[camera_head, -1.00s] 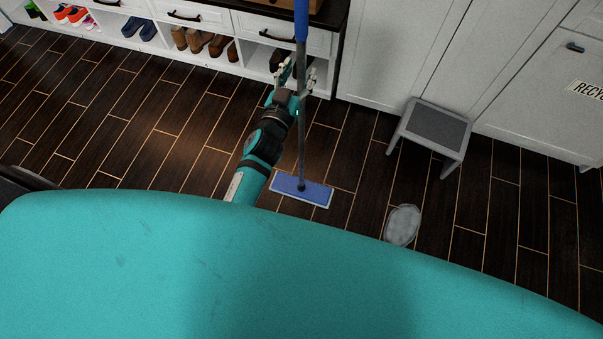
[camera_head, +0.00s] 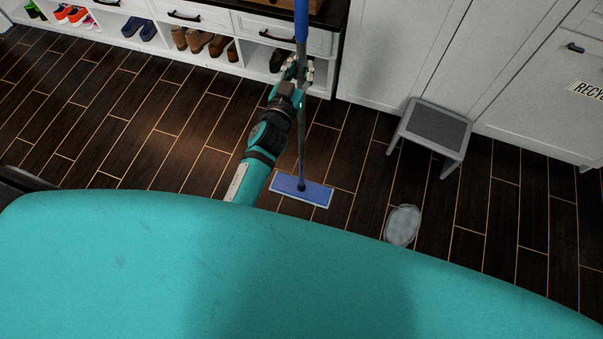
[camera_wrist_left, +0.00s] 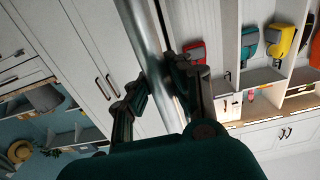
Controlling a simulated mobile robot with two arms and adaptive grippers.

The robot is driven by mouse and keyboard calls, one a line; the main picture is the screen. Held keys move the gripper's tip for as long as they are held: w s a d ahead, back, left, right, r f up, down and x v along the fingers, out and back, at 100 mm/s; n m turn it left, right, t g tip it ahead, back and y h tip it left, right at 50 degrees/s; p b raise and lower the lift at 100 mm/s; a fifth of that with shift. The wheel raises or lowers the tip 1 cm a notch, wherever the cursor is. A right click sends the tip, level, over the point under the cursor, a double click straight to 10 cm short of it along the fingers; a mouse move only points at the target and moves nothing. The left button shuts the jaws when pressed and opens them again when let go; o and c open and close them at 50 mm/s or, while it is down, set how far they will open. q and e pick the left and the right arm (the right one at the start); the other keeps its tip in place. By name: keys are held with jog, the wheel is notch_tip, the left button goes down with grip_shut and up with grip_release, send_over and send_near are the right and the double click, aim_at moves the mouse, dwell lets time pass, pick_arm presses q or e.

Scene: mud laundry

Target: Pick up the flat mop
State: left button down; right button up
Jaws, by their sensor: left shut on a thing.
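The flat mop (camera_head: 302,190) stands upright, with its blue rectangular head flat on the dark floor. Its grey pole rises to a blue upper grip (camera_head: 301,20) at the top of the head view. My left gripper (camera_head: 300,70) is shut on the pole below the blue grip. In the left wrist view the silvery pole (camera_wrist_left: 150,50) runs between the fingers of my left gripper (camera_wrist_left: 160,90). My right gripper is in neither view.
A grey step stool (camera_head: 436,127) stands right of the mop, by white cabinets (camera_head: 400,45). A pale grey oval item (camera_head: 403,225) lies on the floor. A white shoe bench (camera_head: 200,65) with shoes runs behind my left gripper. Floor left of the mop is clear.

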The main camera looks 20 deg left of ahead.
aim_at(300, 60)
pick_arm(q)
jog(key=shift+r, duration=0.2)
jog(key=shift+s+r+p, duration=0.1)
jog(key=shift+r+p, duration=0.45)
jog(key=shift+r, duration=1.2)
jog(key=s+r+b, duration=0.1)
jog(key=s, duration=1.4)
jog(key=shift+s+a+r, duration=0.2)
jog(key=shift+s+a, duration=0.1)
jog(key=shift+s, duration=0.1)
